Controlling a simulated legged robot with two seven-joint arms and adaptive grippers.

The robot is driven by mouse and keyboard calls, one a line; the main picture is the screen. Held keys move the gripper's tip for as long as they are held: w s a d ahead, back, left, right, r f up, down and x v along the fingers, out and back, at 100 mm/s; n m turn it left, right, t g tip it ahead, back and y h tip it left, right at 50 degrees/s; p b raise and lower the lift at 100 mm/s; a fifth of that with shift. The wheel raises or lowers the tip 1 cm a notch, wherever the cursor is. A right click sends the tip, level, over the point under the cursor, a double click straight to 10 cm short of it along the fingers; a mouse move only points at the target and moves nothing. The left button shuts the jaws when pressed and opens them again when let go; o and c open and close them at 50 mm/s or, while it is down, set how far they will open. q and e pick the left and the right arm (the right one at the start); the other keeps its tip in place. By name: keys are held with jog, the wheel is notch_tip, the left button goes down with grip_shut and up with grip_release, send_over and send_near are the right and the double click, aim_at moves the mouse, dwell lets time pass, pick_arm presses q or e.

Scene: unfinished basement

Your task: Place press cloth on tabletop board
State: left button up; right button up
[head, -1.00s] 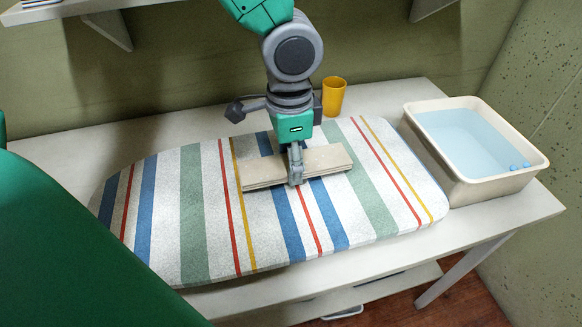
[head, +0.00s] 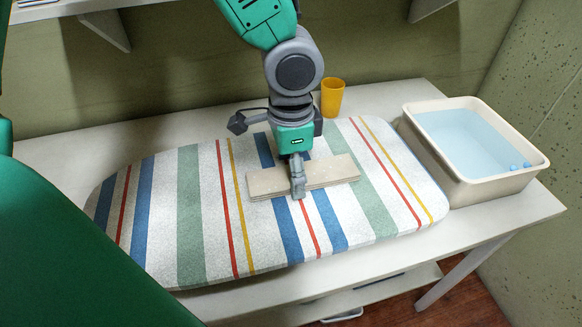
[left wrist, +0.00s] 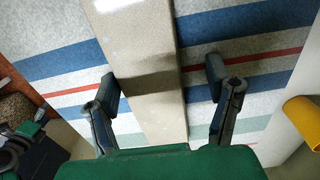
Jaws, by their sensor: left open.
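The press cloth (head: 333,171) is a flat, beige folded strip lying on the striped tabletop board (head: 208,240), near its middle. In the left wrist view the cloth (left wrist: 145,55) runs between the fingers. My left gripper (head: 297,180) is right over the cloth and pointing down. In the left wrist view the left gripper (left wrist: 161,85) is open, with one finger on each side of the cloth and a gap beside it. The gripper hides part of the cloth in the head view.
A cream basin (head: 462,178) of pale blue water, with small blue items at its right end, stands right of the board. A yellow cup (head: 332,97) stands behind the board, also in the left wrist view (left wrist: 303,122). The white table (head: 195,125) is clear at back left.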

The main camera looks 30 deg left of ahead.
pick_arm(q)
jog(key=shift+d+r, duration=0.15)
jog(key=shift+d, duration=0.1)
jog(key=r, duration=0.2)
jog(key=d+r+p, duration=0.1)
jog(key=r, duration=0.1)
jog(key=shift+w, duration=0.1)
notch_tip(320, 180, up, 8)
jog(key=p, duration=0.2)
jog(key=shift+a+r, duration=0.15)
jog(key=shift+a, duration=0.05)
pick_arm(e)
jog(key=r, duration=0.1)
jog(key=d+r, duration=0.1)
jog(key=r, duration=0.1)
pick_arm(q)
jog(key=shift+a, duration=0.3)
pick_arm(e)
jog(key=shift+a, duration=0.25)
